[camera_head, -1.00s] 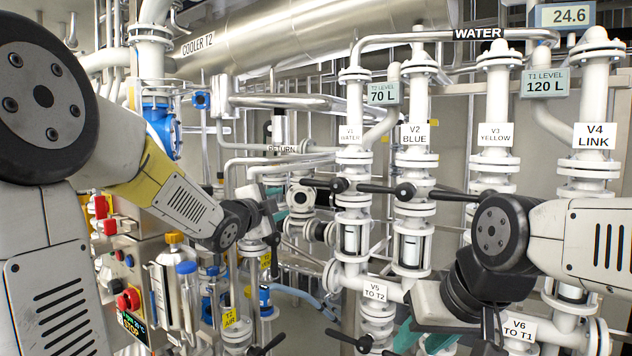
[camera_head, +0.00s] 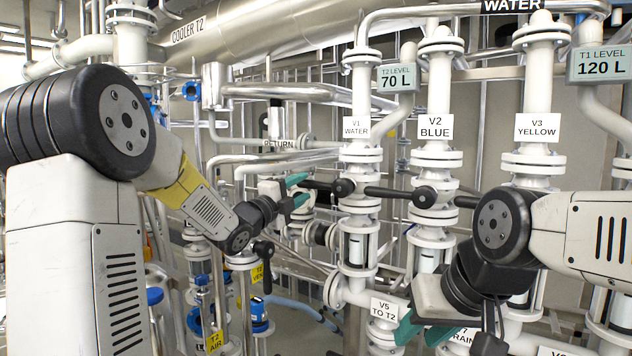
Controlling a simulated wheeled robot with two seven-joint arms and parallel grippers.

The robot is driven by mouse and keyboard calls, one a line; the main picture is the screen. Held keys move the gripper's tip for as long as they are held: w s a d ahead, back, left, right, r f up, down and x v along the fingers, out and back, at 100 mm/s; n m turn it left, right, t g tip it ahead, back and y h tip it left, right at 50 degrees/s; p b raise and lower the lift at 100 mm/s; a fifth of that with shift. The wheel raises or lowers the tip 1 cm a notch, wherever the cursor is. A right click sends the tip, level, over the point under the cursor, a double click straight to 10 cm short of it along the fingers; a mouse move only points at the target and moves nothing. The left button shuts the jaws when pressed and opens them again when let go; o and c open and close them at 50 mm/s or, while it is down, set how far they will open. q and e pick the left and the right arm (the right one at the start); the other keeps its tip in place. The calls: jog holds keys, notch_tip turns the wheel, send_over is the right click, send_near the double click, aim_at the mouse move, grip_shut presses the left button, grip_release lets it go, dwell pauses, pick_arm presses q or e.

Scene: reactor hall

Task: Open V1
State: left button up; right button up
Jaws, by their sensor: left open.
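The V1 valve, labelled "V1 WATER" (camera_head: 356,127), stands on a white vertical pipe near the middle. Its black lever (camera_head: 320,186) appears to point left from the round hub, roughly level, across the pipe line. My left gripper (camera_head: 301,190) comes in from the left with its teal fingers apart. The fingers are at the lever's left end, one above and one below in the picture; contact cannot be told. My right gripper (camera_head: 424,334) is low at the centre right, by the lower pipes, with its teal fingers apart and nothing seen between them.
The V2 BLUE valve (camera_head: 424,197) stands just right of V1, with its lever close to V1's hub. V3 YELLOW's label (camera_head: 537,127) is further right. The V5 label (camera_head: 384,310) is below V1. Pipes crowd behind my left gripper.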

pick_arm(q)
jog(key=x, duration=0.6)
jog(key=shift+w, duration=0.15)
jog(key=shift+d, duration=0.1)
jog(key=shift+c, duration=0.2)
grip_shut()
dwell(1.0)
